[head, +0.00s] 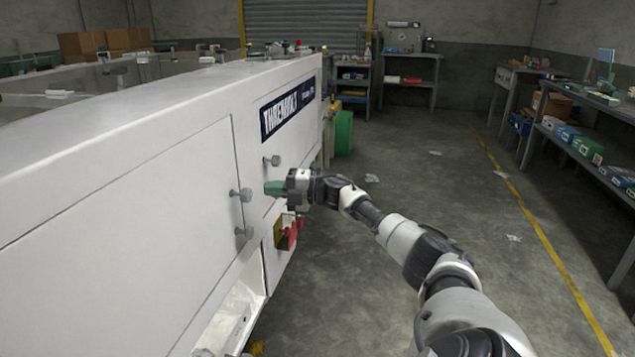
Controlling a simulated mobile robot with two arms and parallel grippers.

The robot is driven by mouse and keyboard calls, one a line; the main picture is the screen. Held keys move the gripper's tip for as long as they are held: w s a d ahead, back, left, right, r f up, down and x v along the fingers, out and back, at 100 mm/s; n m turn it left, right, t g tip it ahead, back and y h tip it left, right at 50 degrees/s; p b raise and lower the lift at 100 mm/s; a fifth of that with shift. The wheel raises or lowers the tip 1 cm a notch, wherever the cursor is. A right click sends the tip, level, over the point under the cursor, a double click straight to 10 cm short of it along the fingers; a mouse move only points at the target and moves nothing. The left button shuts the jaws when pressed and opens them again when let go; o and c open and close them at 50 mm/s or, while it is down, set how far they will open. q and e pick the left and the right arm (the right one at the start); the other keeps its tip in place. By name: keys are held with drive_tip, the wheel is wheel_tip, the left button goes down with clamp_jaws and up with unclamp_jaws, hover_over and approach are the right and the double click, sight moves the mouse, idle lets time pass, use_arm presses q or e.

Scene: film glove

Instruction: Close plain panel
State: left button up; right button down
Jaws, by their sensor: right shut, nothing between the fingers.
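A long white machine (190,95) fills the left side of the head view. A large plain white panel (130,215) covers much of its side, with two grey knobs (242,195) near its right edge. It looks flush with the machine's side. A narrower white panel section (253,165) with a grey knob (271,161) lies to its right. My right gripper (272,188) is shut and empty, its green fingertips at this narrower section, just below the knob. I cannot tell whether they touch it. My left gripper is not in view.
A red and yellow switch (287,235) sits below my right gripper. An open bay (232,318) shows low on the machine.

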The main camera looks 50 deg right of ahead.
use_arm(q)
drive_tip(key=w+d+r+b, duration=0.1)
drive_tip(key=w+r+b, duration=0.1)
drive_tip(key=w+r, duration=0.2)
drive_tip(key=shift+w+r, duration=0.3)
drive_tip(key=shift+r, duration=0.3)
use_arm(e)
drive_tip(key=s+d, duration=0.4)
drive_tip(key=d, duration=0.6)
drive_tip(key=shift+s+f, duration=0.15)
drive_tip(key=shift+s, duration=0.2)
